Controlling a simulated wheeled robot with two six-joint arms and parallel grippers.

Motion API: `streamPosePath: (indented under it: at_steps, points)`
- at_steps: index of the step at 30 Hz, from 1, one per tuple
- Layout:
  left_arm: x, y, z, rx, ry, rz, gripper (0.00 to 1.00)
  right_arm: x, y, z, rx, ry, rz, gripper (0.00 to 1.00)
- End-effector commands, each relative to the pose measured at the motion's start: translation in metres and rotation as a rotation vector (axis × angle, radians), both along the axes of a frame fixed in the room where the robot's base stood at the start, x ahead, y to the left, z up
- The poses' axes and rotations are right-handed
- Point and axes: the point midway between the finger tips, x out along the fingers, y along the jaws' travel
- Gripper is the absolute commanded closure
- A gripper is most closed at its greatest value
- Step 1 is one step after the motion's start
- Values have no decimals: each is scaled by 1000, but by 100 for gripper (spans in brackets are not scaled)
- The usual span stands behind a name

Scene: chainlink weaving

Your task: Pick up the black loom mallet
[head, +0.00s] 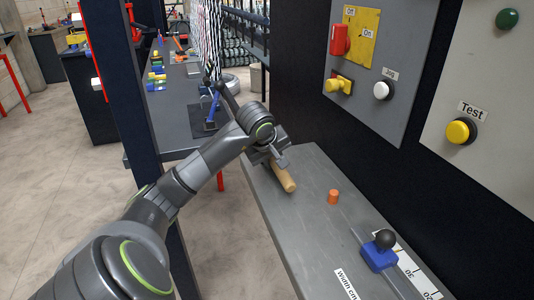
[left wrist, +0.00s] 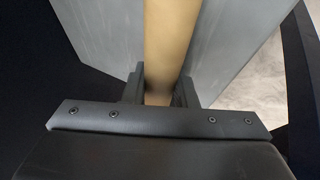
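A pale wooden handle (head: 284,178), which looks like that of the loom mallet, is at the far left end of the grey bench top. My left gripper (head: 276,156) is over its far end, and I cannot make out a black head behind the gripper. In the left wrist view the handle (left wrist: 170,40) runs between the two fingers of my left gripper (left wrist: 160,88). The fingers sit close against both sides of it, with no clear gap. I cannot tell whether the handle touches the bench. My right gripper is not in view.
The grey bench (head: 300,232) also bears an orange cylinder (head: 333,196) and a blue block with a black knob (head: 380,251) beside a white scale. A control panel (head: 392,60) rises behind. A dark post (head: 136,110) stands left of my arm. A farther table (head: 172,107) holds several tools.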

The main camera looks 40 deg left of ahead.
Motion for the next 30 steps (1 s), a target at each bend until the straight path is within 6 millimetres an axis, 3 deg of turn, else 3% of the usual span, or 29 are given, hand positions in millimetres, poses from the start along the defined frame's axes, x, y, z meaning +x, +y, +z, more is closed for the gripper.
streamPosePath:
  at_steps: [4,14,30]
  points:
    - [0,0,0,0,0,0,100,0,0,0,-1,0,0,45]
    - [1,0,4,2,-4,0,100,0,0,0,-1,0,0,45]
    - [1,0,91,1,-5,1,100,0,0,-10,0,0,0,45]
